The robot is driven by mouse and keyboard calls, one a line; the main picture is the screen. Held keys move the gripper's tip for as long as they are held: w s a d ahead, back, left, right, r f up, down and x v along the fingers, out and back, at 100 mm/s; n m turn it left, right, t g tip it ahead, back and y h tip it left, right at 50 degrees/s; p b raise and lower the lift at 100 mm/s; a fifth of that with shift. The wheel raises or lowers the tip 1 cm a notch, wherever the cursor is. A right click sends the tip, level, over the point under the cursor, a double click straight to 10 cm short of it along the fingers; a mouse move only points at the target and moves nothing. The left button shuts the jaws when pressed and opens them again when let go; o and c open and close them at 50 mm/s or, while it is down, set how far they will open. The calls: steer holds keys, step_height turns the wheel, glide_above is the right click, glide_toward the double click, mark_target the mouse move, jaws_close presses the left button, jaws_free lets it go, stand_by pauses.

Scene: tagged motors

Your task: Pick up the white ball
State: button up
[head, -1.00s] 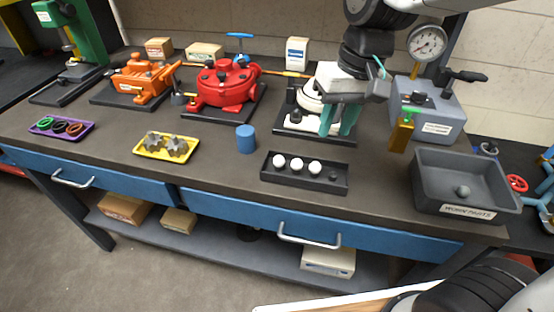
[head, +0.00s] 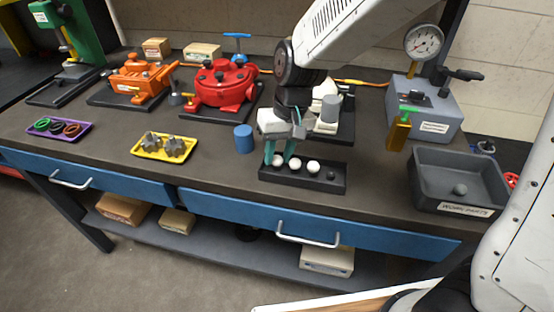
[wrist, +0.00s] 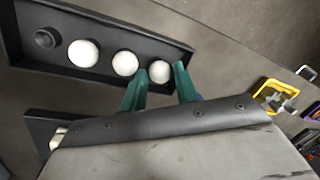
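Three white balls sit in a row in a black tray on the bench: a left one (head: 277,160), a middle one (head: 294,164) and a right one (head: 313,167). My gripper (head: 278,161) is above the tray's left end, pointing down, with its green fingers apart. In the wrist view the end ball (wrist: 159,72) shows between the two fingertips of my gripper (wrist: 160,69), with a gap visible on the right side. The other two balls (wrist: 125,64) (wrist: 83,53) lie beyond. I cannot tell whether a finger touches the end ball.
The black tray (head: 300,184) has an empty dark seat at its right end. A blue cylinder (head: 243,139) stands just left of it. A yellow tray (head: 147,152) with grey gears is farther left.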

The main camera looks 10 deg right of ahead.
steer(key=shift+f, duration=0.2)
steer(key=c, duration=0.6)
